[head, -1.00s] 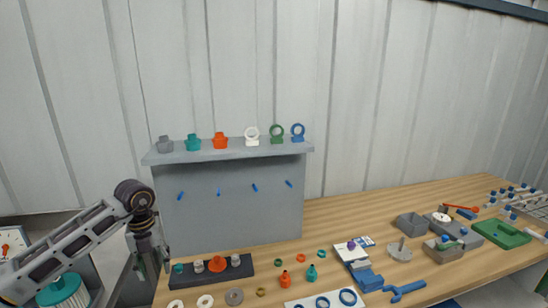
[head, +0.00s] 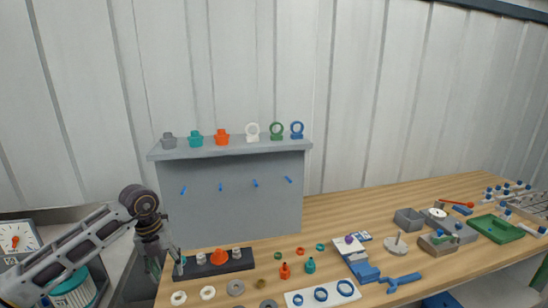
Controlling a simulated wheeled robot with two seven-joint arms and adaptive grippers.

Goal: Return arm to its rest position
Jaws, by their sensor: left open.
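My left arm comes in from the left. Its gripper (head: 166,262) points down beside the left end of the dark rack (head: 222,268), at the table's left edge. The gripper is open, with nothing seen between its fingers. An orange cone-shaped part (head: 219,257) and small grey fittings stand on the rack. My right arm and gripper are not in view.
A grey panel with a shelf (head: 230,150) stands behind the rack, holding several fittings and rings. A gauge (head: 17,240) is at left.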

